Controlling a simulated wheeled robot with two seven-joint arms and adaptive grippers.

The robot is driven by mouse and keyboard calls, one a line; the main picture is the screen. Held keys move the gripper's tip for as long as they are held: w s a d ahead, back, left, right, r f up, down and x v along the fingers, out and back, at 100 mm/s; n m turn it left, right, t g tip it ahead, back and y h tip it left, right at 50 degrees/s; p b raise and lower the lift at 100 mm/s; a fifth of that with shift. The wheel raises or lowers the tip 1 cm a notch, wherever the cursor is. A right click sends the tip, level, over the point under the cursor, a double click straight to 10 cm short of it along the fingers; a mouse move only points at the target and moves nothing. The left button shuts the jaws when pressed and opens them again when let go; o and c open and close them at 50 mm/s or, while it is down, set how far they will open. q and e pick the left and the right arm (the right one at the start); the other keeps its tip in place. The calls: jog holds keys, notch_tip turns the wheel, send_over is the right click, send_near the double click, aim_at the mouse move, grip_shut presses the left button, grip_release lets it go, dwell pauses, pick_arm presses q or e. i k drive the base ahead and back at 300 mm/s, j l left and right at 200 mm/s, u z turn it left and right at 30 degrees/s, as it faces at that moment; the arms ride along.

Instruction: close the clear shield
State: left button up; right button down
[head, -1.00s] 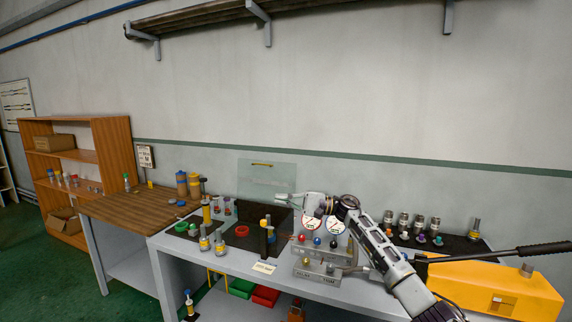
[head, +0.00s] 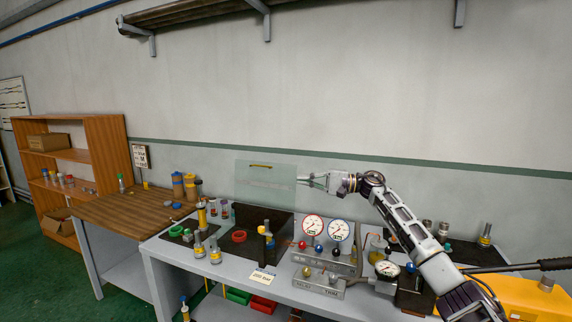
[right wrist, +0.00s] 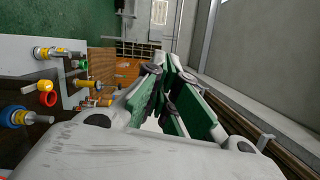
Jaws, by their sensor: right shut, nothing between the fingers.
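The clear shield (head: 262,182) is a see-through pale green sheet with a yellow handle strip (head: 261,166) near its top edge. It stands raised and upright behind the black fixture area (head: 268,219) on the bench. My right gripper (head: 304,181) is shut and empty beside the shield's right edge, at about mid-height. I cannot tell whether it touches the sheet. Its fingers fill the middle of the right wrist view (right wrist: 168,98), where I cannot make out the shield. My left gripper is not in view.
Two round gauges (head: 326,229) and a grey control box (head: 320,281) with coloured knobs stand below my right arm. A red ring (head: 239,237) and several small fittings sit on the bench. A yellow pump (head: 535,297) with a long lever is at the right.

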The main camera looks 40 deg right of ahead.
aim_at(284, 187)
jog(key=i+l, duration=0.4)
jog(key=l, duration=0.15)
jog(key=i+l, duration=0.45)
jog(key=l, duration=0.15)
jog(key=i+l, duration=0.4)
jog(key=l, duration=0.15)
